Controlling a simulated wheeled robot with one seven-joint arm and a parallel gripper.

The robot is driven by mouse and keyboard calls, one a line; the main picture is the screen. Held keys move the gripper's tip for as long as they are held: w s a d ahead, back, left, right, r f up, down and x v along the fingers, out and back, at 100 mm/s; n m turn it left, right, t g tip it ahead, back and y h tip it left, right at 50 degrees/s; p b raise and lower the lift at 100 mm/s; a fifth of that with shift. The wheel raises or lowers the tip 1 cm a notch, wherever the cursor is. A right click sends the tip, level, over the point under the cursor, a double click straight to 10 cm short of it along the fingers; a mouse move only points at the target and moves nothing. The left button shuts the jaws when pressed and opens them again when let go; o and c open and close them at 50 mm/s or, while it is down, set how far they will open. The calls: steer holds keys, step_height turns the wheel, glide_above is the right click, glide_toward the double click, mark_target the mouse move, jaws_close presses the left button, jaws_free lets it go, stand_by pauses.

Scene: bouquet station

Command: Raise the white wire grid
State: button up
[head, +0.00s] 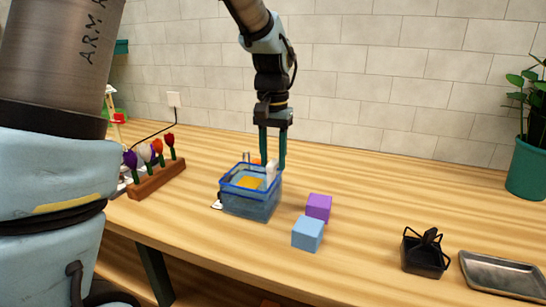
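A clear blue-tinted box (250,203) with a blue rim stands on the wooden table, with something orange-yellow (250,183) inside. My gripper (273,172) points down at the box's right side. Its two teal fingers are apart, with the tips at about rim height. A small white piece (271,171) shows between the fingertips. It may be part of the white wire grid, but no mesh can be made out. I cannot tell whether the fingers press on it. The lower part of the box's contents is blurred by its walls.
A purple cube (318,206) and a light blue cube (307,233) lie right of the box. A black holder (425,254) and a metal tray (502,275) are at the right. A wooden flower rack (158,181) stands left. A potted plant (527,168) is far right.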

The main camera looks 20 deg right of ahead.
jaws_close()
stand_by(1.1)
